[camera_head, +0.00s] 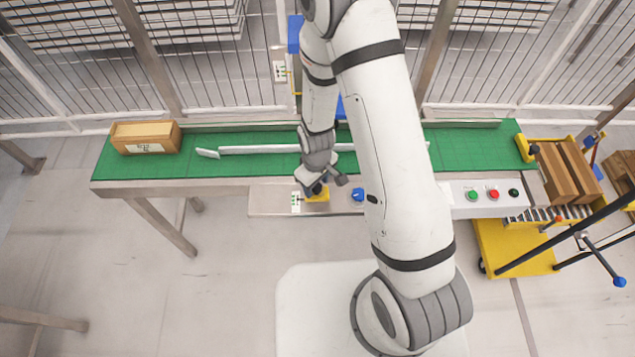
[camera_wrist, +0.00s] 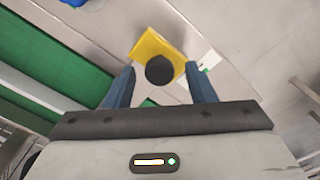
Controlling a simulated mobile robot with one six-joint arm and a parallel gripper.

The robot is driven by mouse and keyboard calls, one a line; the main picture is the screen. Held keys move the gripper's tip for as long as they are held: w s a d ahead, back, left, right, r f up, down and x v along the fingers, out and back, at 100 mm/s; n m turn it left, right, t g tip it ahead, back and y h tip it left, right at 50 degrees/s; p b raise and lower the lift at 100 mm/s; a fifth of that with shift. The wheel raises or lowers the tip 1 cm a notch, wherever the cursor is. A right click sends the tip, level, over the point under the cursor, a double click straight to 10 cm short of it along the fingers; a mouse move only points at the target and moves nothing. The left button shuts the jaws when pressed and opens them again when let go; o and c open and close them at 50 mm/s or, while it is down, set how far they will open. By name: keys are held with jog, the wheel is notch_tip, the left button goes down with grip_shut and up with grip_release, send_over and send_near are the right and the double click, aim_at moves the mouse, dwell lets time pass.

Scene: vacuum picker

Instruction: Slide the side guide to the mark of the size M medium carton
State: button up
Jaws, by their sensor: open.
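The side guide is a long white rail (camera_head: 255,149) lying along the green belt, its left end angled. My arm hides its middle. A yellow block (camera_head: 318,196) with a black knob sits on the metal ledge in front of the belt. The yellow block (camera_wrist: 150,42) and the round black knob (camera_wrist: 160,70) also show in the wrist view. My gripper (camera_wrist: 160,88) is open, with one finger on each side of the knob; I cannot tell whether they touch it. A small white-and-green mark plate (camera_head: 296,202) lies left of the block; its lettering is too small to read.
A cardboard carton (camera_head: 145,137) stands on the belt's left end. A blue knob (camera_head: 357,195) is right of the yellow block. A panel with green, red and black buttons (camera_head: 493,195) is farther right. A yellow cart (camera_head: 510,245) with brown cartons stands at the right. Mesh fencing runs behind.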

notch_tip(320, 180, up, 8)
jog(key=shift+f+b, duration=0.15)
jog(key=shift+b, duration=0.15)
dwell(0.6)
jog(key=shift+d+r, duration=0.1)
jog(key=shift+r, duration=0.2)
jog(key=s+d+r+m+t, duration=0.1)
jog(key=d+r+m, duration=0.15)
jog(key=r, duration=0.55)
jog(key=s+d+r+m+t, duration=0.15)
jog(key=d+r, duration=0.25)
jog(key=r, duration=0.4)
jog(key=s+d+r+m, duration=0.4)
jog(key=s+d+r, duration=0.1)
jog(key=s+r, duration=0.4)
jog(key=shift+s+d+r+m, duration=0.3)
jog(key=shift+r, duration=0.15)
jog(key=shift+t, duration=0.25)
